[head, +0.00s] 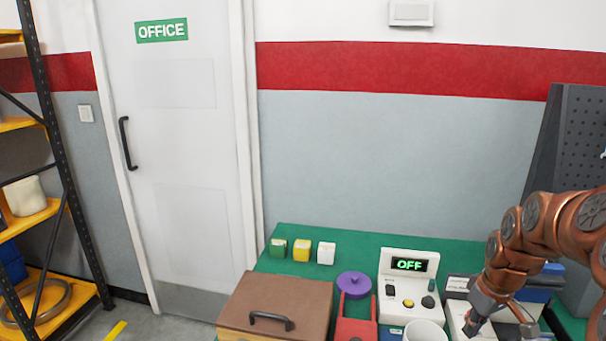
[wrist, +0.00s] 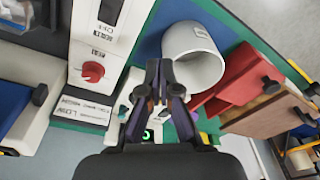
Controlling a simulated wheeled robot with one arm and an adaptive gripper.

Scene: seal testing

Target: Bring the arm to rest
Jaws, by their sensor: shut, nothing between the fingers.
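My copper-coloured arm reaches in from the right in the head view, bent over the right part of the green bench (head: 345,243). My gripper (head: 472,328) hangs low, fingers pointing down, to the right of a white device (head: 408,262) whose display reads OFF. In the wrist view my gripper (wrist: 157,98) has its dark fingers together with nothing between them. A white cup (wrist: 195,57) is close to the fingertips in that view; its top also shows in the head view (head: 425,331).
A red holder (head: 356,329), a purple lid (head: 354,284) and a brown-lidded box (head: 275,298) stand left of the device. A white unit with a red knob (wrist: 93,72) is near my gripper. A dark perforated panel (head: 580,140) rises behind my arm. Space above the bench's left is clear.

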